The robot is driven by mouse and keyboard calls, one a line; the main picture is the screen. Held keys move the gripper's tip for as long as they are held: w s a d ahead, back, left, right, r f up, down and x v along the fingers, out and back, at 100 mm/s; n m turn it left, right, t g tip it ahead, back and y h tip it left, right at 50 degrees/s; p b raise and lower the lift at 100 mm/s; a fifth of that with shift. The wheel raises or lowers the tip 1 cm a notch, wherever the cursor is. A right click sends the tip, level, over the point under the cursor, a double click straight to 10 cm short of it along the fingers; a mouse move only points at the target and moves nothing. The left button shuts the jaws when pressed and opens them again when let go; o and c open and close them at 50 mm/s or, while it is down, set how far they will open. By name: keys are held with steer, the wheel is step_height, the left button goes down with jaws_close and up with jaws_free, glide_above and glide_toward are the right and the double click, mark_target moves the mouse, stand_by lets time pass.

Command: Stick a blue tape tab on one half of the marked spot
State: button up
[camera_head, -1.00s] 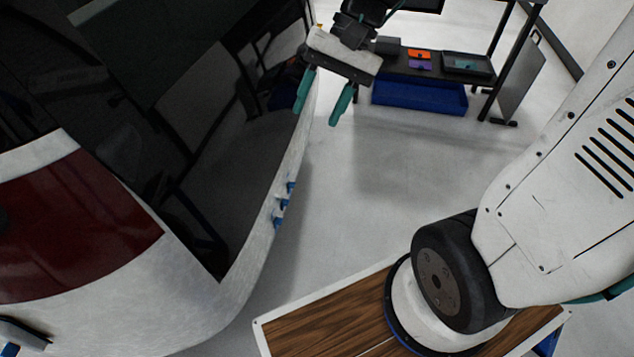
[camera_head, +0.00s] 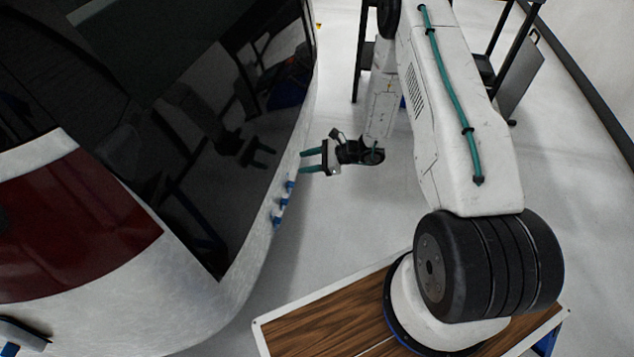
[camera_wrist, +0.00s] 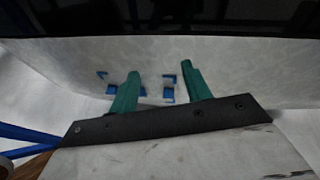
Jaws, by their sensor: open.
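A white vehicle body panel (camera_head: 262,240) curves along the left, below dark glass. Several small blue tape pieces (camera_head: 283,200) show on its edge. I cannot tell which pieces are tabs and which are markings. My gripper (camera_head: 303,161) points left at the panel edge, just above the blue pieces. The left finger partly hides the marked area.
The dark glass (camera_head: 220,110) reflects my gripper. A wood-topped platform (camera_head: 320,325) with a white rim is at the bottom. Bare floor (camera_head: 335,225) lies between the panel and my arm.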

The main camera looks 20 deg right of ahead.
mark_target(291, 184)
step_height(291, 184, down, 10)
steer(key=s+d+m+t+h, duration=0.1)
steer(key=s+d+m+t, duration=0.1)
steer(key=m, duration=0.2)
steer(key=shift+x, duration=3.85)
steer(key=shift+f, duration=0.1)
steer(key=c, duration=1)
jaws_close()
steer(key=shift+s+d, duration=0.35)
steer(key=shift+d, duration=0.25)
steer(key=s+d, duration=0.4)
steer(key=d, duration=0.1)
steer(key=shift+s+d, duration=0.15)
steer(key=shift+d, duration=0.05)
